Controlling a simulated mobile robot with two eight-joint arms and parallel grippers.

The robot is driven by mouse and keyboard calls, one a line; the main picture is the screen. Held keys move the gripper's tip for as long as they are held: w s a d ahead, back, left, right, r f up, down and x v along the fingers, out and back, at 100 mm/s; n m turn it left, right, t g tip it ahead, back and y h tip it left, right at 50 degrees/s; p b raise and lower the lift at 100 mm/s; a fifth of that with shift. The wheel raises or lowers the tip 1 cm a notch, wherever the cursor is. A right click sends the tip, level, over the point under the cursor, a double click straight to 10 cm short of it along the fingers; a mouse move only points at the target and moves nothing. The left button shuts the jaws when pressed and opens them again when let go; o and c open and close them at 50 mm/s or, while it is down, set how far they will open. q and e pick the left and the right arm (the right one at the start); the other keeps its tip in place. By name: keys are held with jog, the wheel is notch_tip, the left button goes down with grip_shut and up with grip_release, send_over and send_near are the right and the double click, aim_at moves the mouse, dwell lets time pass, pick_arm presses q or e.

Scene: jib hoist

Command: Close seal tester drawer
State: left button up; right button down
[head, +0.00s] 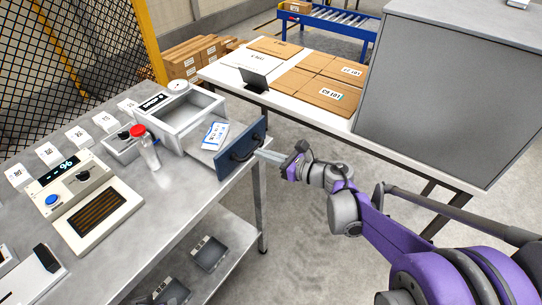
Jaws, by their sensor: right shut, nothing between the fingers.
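The seal tester (178,112) is a grey box with an open top and a round white dial, at the back of the metal bench. Its drawer (240,149) is pulled out toward the right. The drawer has a dark blue front with a black handle, and a white and blue packet (214,135) lies in it. My right gripper (262,155) is shut and empty, with its fingertips right by the outer face of the drawer front, near the handle. I cannot tell whether they touch. My left gripper is not in view.
A bottle with a red cap (146,147) stands on the bench (140,246) in front of the tester. A device with a display (75,174) is at left. A white table (290,105) with flat cartons and a large grey cabinet (448,95) stand behind my right arm.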

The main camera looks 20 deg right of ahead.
aim_at(225, 145)
dwell(0.3)
jog(key=r+x, duration=0.1)
jog(key=x, duration=0.4)
jog(key=r+x, duration=0.1)
jog(key=x, duration=0.9)
jog(key=shift+w+a+r, duration=0.1)
jog(key=shift+w+r, duration=0.1)
jog(key=shift+r, duration=0.35)
jog(key=shift+a, duration=0.1)
jog(key=shift+s, duration=0.1)
